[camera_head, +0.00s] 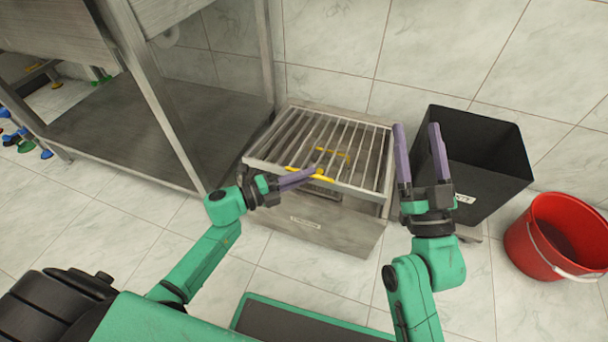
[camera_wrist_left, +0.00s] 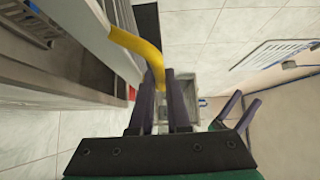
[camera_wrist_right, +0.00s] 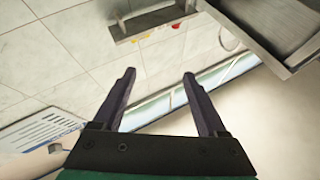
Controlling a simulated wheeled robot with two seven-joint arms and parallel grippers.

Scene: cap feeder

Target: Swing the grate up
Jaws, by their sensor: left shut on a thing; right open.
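The grate (camera_head: 314,132) is a frame of parallel grey metal bars over the top of a low metal box (camera_head: 335,228). It looks close to level; I cannot tell how far, if at all, its front edge is off the box. A yellow handle (camera_head: 325,177) is at its front edge. My left gripper (camera_head: 311,172) is shut on this handle, which also shows as a thick yellow bar (camera_wrist_left: 137,48) reaching between the fingers in the left wrist view. My right gripper (camera_head: 418,128) is open and empty, right of the grate, its fingers pointing toward the wall.
A black bin (camera_head: 497,150) stands just right of the box, behind my right gripper. A red bucket (camera_head: 540,245) is on the floor at the far right. A metal table with a lower shelf (camera_head: 150,125) stands close on the left. A tiled wall is behind.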

